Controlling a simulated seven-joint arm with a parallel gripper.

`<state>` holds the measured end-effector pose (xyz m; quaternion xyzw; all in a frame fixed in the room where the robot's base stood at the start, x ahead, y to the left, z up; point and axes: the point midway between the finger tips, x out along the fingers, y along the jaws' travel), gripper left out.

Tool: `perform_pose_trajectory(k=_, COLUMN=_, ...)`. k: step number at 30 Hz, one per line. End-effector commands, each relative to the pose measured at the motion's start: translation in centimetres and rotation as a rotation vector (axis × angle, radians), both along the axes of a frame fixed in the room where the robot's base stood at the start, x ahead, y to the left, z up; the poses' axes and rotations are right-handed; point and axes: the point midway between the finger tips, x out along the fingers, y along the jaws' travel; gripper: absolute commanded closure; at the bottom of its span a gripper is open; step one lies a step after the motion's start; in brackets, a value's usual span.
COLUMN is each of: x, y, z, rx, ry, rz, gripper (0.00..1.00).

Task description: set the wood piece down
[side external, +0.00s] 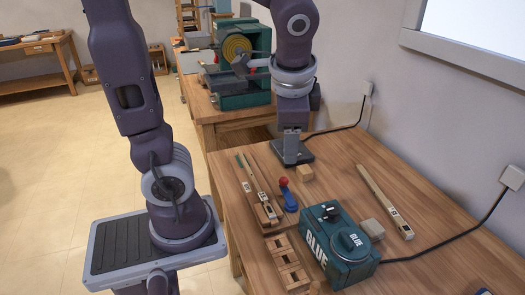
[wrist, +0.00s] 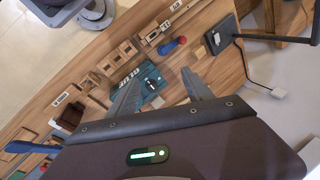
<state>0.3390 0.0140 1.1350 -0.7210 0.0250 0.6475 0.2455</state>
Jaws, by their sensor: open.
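Which piece is meant is not clear. A long wooden key piece (side external: 385,202) with a marked end lies alone on the bench's right side. My gripper (side external: 291,152) points down near the dark base in the side view. In the wrist view my gripper (wrist: 164,74) has its two grey fingers spread, and I see nothing held between them. Fingertip height above the bench is hard to tell.
A green glue box (side external: 338,246) with a cable stands at the front, with a grey block (side external: 372,229) beside it. A blue tool with a red knob (side external: 287,195), long key pieces (side external: 258,188) and slotted wood blocks (side external: 287,265) lie left. A green machine (side external: 243,62) stands behind.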

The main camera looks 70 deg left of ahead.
Motion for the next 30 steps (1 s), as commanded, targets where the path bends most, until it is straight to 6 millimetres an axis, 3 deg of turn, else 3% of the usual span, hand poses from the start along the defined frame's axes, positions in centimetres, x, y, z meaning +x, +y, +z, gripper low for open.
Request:
perform_pose_trajectory(k=1, x=-2.2, y=-1.2, z=1.1, rx=-0.081, ry=-0.095, rz=0.070, gripper=0.41)
perform_pose_trajectory(k=3, x=-4.8, y=-3.0, z=1.9, rx=-0.198, ry=-0.206, rz=0.161, gripper=0.41)
perform_pose_trajectory(k=8, x=-7.8, y=-5.5, z=2.3, rx=-0.369, ry=-0.351, rz=0.281, gripper=0.41)
perform_pose_trajectory(k=30, x=-8.3, y=-6.0, z=2.4, rx=-0.404, ry=-0.377, rz=0.301, gripper=0.41)
